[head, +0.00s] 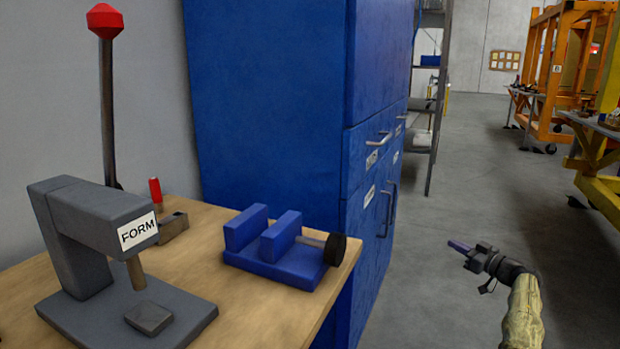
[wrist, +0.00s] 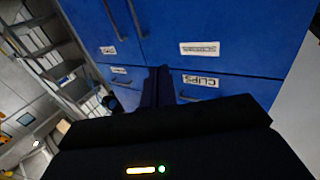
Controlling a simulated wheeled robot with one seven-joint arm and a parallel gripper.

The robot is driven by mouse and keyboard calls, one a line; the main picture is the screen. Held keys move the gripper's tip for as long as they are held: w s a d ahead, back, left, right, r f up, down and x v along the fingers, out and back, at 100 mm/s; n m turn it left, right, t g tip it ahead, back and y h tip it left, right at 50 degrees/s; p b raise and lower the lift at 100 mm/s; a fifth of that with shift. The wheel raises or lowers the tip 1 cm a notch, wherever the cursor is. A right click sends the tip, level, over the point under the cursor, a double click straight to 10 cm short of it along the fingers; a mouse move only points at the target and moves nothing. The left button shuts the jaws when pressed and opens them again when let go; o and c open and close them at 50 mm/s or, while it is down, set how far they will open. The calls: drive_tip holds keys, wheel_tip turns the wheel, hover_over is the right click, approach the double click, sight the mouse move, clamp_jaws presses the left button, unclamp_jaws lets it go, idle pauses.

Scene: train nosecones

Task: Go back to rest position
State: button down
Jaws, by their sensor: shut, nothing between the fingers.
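My gripper (head: 458,246) is at the right of the head view, held out over the open floor and apart from the workbench. Its fingers are shut with nothing between them. In the wrist view the shut fingers (wrist: 158,86) point toward the blue cabinet, whose drawers carry white labels, some reading CLIPS. My arm comes in from the lower right of the head view.
A wooden workbench (head: 215,222) at the left bears a grey FORM press (head: 85,215) with a red-knobbed lever and a blue vise (head: 275,250). The blue cabinet (head: 275,100) stands behind it. Grey floor (head: 480,190) is clear, with orange frames (head: 550,75) at the far right.

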drive_tip(key=w+d+r+m+t+h+p, duration=0.1)
drive_tip(key=w+r+m+t+h+p, duration=0.2)
drive_tip(key=r, duration=0.4)
drive_tip(key=w+d+r+m+h+p, duration=0.2)
drive_tip(key=w+r+h+p, duration=0.1)
drive_tip(key=r+p, duration=0.35)
drive_tip(key=s+a+r+m+g+h+p, duration=0.1)
drive_tip(key=s+a+r+m+h+p, duration=0.15)
drive_tip(key=a+r+p, duration=0.4)
drive_tip(key=s+a+r+m+g+h+p, duration=0.1)
drive_tip(key=s+a+r+m+h+p, duration=0.15)
drive_tip(key=r, duration=0.65)
drive_tip(key=s+a+r+n+g+p, duration=0.1)
drive_tip(key=s+a+g+p, duration=0.3)
drive_tip(key=s, duration=1.1)
drive_tip(key=s+a+r+n+g+p, duration=0.1)
drive_tip(key=s+a+g+p, duration=0.4)
drive_tip(key=s, duration=1.1)
drive_tip(key=s+a+r+n+g+y+p, duration=0.1)
drive_tip(key=s+a+g+p, duration=0.3)
drive_tip(key=s+a+p, duration=0.6)
drive_tip(key=s+a+r, duration=0.1)
drive_tip(key=s+a, duration=0.3)
drive_tip(key=s, duration=0.1)
drive_tip(key=shift+s+a, duration=0.15)
drive_tip(key=shift+a, duration=0.15)
